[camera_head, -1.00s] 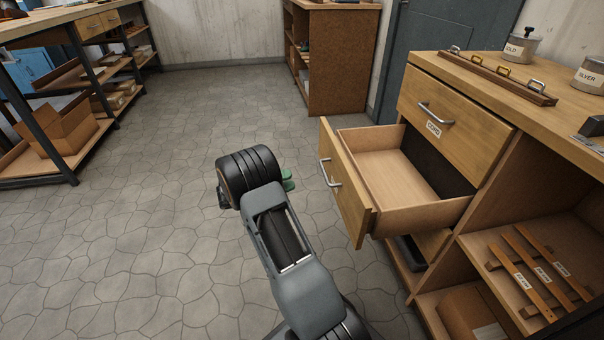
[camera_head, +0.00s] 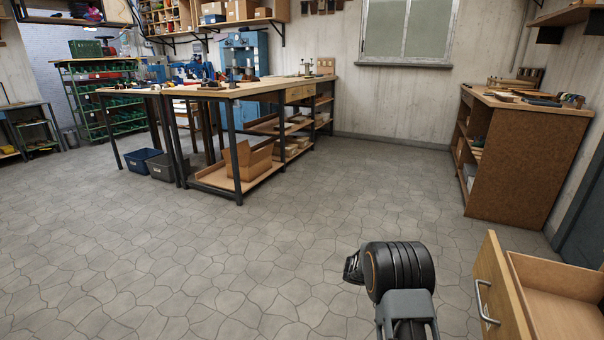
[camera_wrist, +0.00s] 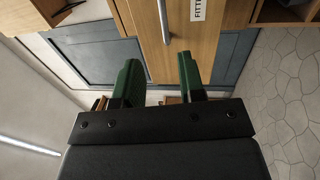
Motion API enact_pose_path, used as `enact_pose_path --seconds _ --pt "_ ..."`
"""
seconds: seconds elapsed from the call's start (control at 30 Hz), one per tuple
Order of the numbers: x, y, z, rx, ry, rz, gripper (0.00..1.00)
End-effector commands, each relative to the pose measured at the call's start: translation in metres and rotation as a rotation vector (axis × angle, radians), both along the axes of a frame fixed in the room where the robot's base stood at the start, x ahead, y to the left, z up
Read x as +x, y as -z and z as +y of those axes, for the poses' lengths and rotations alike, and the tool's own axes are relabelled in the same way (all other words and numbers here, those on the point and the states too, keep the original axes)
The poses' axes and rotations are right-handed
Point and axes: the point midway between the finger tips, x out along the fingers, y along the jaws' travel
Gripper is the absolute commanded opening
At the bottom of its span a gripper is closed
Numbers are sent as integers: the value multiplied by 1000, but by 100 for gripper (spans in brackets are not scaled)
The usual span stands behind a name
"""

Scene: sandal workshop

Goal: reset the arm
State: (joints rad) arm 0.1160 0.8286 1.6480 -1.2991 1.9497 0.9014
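My gripper (camera_wrist: 160,70) shows in the wrist view with its two green fingers spread apart and nothing between them. Beyond the fingers is a wooden drawer front with a metal handle (camera_wrist: 163,20) and a partly cut-off label (camera_wrist: 197,10). In the head view my arm (camera_head: 400,275) stands folded at the lower right, above the floor. The fingers cannot be made out there. An open wooden drawer (camera_head: 500,285) is just to the right of the arm in the picture, cut off by the frame edge.
A brown cabinet (camera_head: 520,165) with things on top stands at the right. A long workbench (camera_head: 250,88) with a cardboard box (camera_head: 250,160) on its lower shelf stands at centre left. Bins (camera_head: 140,160) sit on the floor. A green rack (camera_head: 98,105) is farther back. The middle floor is clear.

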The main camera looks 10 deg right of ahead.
Motion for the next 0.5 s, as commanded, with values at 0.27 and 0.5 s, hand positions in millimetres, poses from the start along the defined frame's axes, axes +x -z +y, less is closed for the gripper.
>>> enact_pose_path --seconds 0.27,0.5 --pt "-49 -148 30 477 24 -105 37" --pt "-99 -256 90 985 -107 -270 37"
